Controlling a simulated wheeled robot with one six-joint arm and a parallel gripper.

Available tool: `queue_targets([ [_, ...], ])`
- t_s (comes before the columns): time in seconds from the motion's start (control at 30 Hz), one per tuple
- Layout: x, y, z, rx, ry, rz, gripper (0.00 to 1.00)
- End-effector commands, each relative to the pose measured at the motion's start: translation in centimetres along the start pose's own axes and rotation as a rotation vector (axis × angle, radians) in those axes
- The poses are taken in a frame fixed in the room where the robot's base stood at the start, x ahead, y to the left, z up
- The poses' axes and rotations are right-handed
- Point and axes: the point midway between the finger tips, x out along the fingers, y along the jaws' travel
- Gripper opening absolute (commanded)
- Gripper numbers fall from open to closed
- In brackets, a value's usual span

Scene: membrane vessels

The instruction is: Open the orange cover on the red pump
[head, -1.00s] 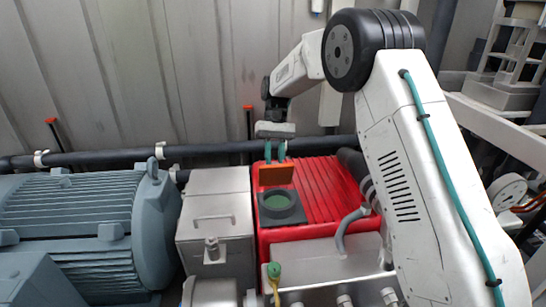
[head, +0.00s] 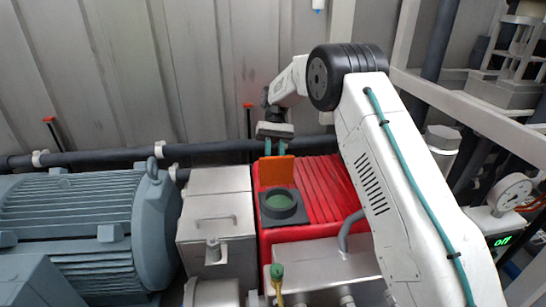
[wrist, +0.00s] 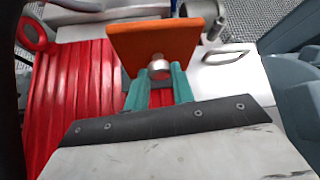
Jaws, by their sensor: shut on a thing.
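The red pump (head: 325,195) stands in the middle of the head view, with a ribbed red top. My gripper (head: 275,148) is at the cover's back upper side. In the wrist view, the teal fingers (wrist: 157,88) are closed around a small metal knob (wrist: 159,66) on the face of the orange cover (wrist: 150,40). The red ribbed top (wrist: 75,95) also shows in the wrist view.
A grey motor (head: 85,225) is at the left. A metal box with a handle (head: 216,215) stands between motor and pump. A dark pipe (head: 100,155) runs along the wall behind. A gauge (head: 512,195) and white frame stand at right.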

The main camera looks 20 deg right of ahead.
Motion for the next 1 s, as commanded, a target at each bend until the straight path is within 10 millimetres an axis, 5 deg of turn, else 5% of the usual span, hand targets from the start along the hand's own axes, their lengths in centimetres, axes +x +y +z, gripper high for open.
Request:
queue_targets([
  [0.1,0.1,-0.2,0.0,-0.003,-0.003,-0.003,0.0],
  [0.13,0.1,-0.2,0.0,-0.003,-0.003,-0.003,0.33],
  [0.2,0.1,-0.1,0.0,-0.002,-0.002,-0.003,0.47],
  [0.53,-0.7,0.0,0.8,-0.003,0.017,-0.001,0.47],
  [0.8,-3.1,-0.8,7.5,-0.014,0.175,0.001,0.47],
  [1.0,-3.3,-1.0,10.5,-0.014,0.433,-0.001,0.47],
])
